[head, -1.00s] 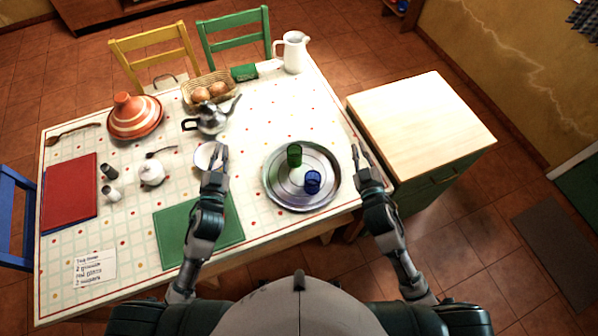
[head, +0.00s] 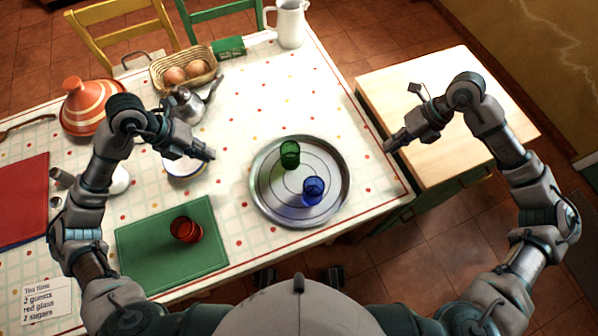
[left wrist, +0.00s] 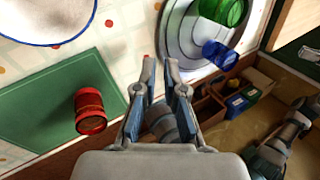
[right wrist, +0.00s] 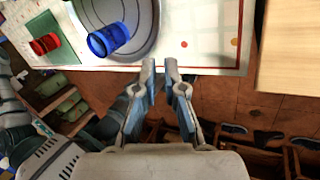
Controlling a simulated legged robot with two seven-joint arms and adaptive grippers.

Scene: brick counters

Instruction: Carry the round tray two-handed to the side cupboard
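The round metal tray (head: 258,203) lies on the table, bearing a green glass (head: 289,155) and a blue glass (head: 313,190). Part of it shows in the left wrist view (left wrist: 172,42) and the right wrist view (right wrist: 146,44). My left gripper (head: 208,154) is left of the tray, apart from it, its fingers parted and empty in the left wrist view. My right gripper (head: 391,146) is right of the tray, near the table's right edge, also parted and empty. The side cupboard (head: 420,85), green with a pale wooden top, stands right of the table.
A red glass (head: 186,229) stands on a green mat (head: 145,262). A bowl (head: 183,168), a metal teapot (head: 186,104) and a striped tagine (head: 88,108) are left. A white jug (head: 289,22) stands at the back. The cupboard top looks clear apart from my arm above it.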

